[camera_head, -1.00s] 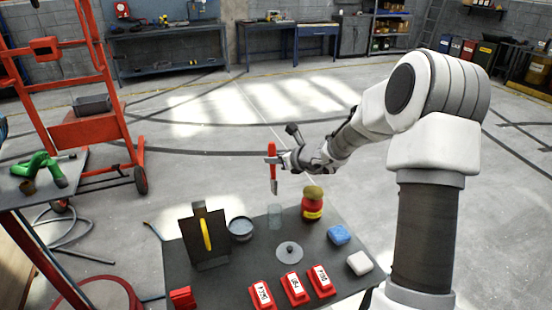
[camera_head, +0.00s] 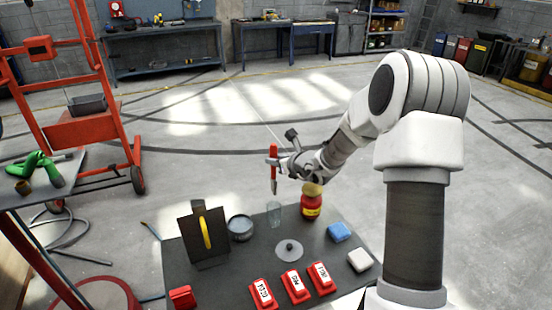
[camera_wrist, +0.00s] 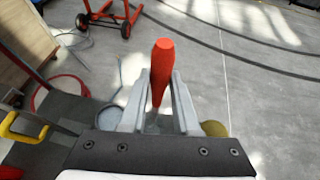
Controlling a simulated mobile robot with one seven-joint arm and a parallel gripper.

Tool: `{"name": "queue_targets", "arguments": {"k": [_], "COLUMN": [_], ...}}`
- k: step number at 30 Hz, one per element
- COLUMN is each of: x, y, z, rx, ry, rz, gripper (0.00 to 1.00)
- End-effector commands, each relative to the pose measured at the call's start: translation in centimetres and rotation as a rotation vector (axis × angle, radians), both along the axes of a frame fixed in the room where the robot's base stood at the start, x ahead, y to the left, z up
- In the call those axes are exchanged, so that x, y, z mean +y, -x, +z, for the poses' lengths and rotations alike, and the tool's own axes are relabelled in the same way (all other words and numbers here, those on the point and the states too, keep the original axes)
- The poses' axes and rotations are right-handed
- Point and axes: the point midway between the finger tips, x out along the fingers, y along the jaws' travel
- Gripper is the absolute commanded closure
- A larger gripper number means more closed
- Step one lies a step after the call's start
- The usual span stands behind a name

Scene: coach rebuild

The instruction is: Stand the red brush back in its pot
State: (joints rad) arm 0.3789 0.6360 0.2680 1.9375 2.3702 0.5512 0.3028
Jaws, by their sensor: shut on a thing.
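The red brush (camera_head: 273,180) hangs nearly upright in the air, red handle up and thin end down. My gripper (camera_head: 274,163) is shut on it. In the wrist view, the red handle (camera_wrist: 163,58) stands between the two grey fingers (camera_wrist: 160,100), and its lower end is largely hidden. A clear glass pot (camera_head: 274,213) stands upright on the dark table, just below the brush in the head view. The brush's lower end appears above the pot's rim, apart from it. A grey round tin (camera_head: 240,228) stands left of the glass.
A red and yellow jar (camera_head: 311,205) stands close right of the glass.

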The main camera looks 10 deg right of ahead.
Motion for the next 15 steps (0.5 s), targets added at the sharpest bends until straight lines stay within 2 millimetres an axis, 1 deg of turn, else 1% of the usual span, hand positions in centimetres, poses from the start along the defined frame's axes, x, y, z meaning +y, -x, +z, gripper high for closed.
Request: {"name": "queue_targets", "arguments": {"k": [1, 15], "x": [0.0, 0.0], "y": [0.0, 0.0], "z": [-0.7, -4.4], "rx": [0.0, 0.0], "ry": [-0.001, -0.002], "rz": [0.0, 0.0], "gripper": [1.0, 1.0]}}
